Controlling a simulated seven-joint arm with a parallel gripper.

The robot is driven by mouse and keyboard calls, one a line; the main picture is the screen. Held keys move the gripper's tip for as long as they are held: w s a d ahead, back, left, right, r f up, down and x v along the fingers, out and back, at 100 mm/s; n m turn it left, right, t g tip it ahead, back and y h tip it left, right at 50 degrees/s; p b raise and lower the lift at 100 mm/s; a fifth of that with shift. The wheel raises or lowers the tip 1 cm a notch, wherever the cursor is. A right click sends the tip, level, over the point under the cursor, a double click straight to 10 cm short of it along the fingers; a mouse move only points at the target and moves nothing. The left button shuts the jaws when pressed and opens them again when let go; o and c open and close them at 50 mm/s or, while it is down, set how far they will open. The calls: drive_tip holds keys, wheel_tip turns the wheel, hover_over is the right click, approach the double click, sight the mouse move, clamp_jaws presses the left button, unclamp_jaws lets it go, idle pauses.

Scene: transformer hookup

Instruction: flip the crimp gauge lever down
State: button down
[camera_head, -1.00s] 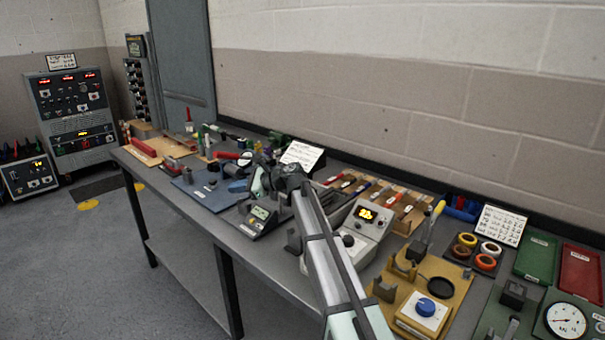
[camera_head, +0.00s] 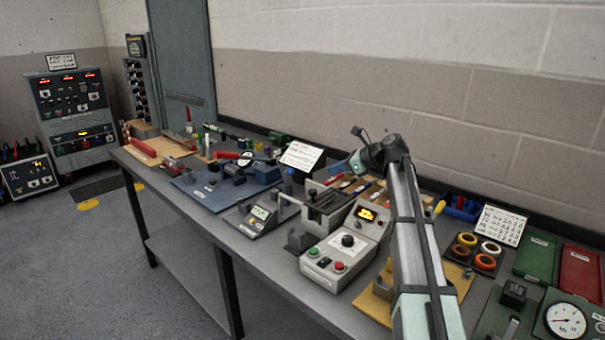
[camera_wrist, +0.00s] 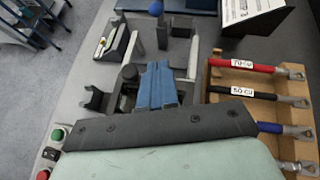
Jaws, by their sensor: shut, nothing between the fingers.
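A small dark grey gauge with a green display (camera_head: 262,213) sits on the bench; it also shows in the wrist view (camera_wrist: 112,42). A pale bar lies along its right side. Just beyond, a lever with a blue knob (camera_head: 289,173) stands upright; its knob is at the top of the wrist view (camera_wrist: 156,8). I cannot tell which unit carries this lever, and no label is readable. My gripper (camera_head: 345,167) is above and right of the gauge and lever, apart from both. Its blue fingers (camera_wrist: 158,80) are together and empty, over a grey slotted block (camera_head: 330,205).
A white control box (camera_head: 345,248) with a yellow display and red and green buttons is in front of the block. A wooden rack of cable lugs (camera_wrist: 240,80) is on the right in the wrist view. A white card (camera_head: 301,156) stands behind.

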idle(0.4)
drive_tip(key=a+r+x, duration=0.1)
drive_tip(key=r+x, duration=0.1)
drive_tip(key=x, duration=1)
drive_tip(key=shift+w+a, duration=0.45)
drive_tip(key=shift+w, duration=0.05)
drive_tip(key=shift+a+r, duration=0.1)
drive_tip(key=shift+r, duration=0.1)
drive_tip(key=shift+w+a+r+g+h, duration=0.1)
drive_tip(key=shift+w+g+h, duration=0.05)
drive_tip(key=shift+g+h, duration=0.15)
